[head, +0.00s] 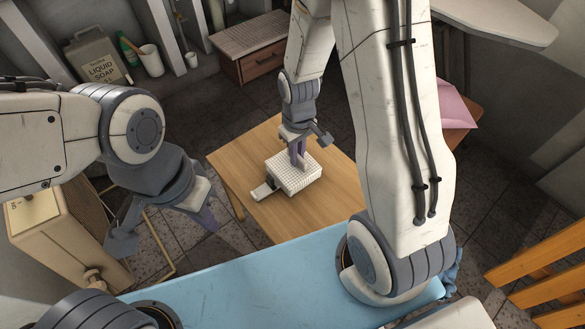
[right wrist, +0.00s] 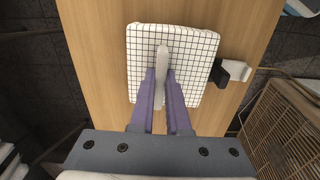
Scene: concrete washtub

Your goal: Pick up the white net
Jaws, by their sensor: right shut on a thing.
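The white net (head: 291,171) is a flat, square, white piece with a dark grid, lying on the wooden table. It also shows in the right wrist view (right wrist: 195,72). My right gripper (head: 299,160) points down at it, and its purple fingers (right wrist: 161,78) are shut on a narrow, pale ridge in the net's middle. The net looks flat on the table; any lift is too small to tell. My left gripper (head: 207,218) hangs to the left, apart from the table; how far its fingers are spread is unclear.
A black-and-white object (head: 262,190) lies beside the net, close to its edge. The wooden table (head: 240,155) is otherwise bare. A light blue surface (head: 240,285) is in front. A liquid soap can (head: 95,60) and a drawer unit (head: 255,50) stand at the back.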

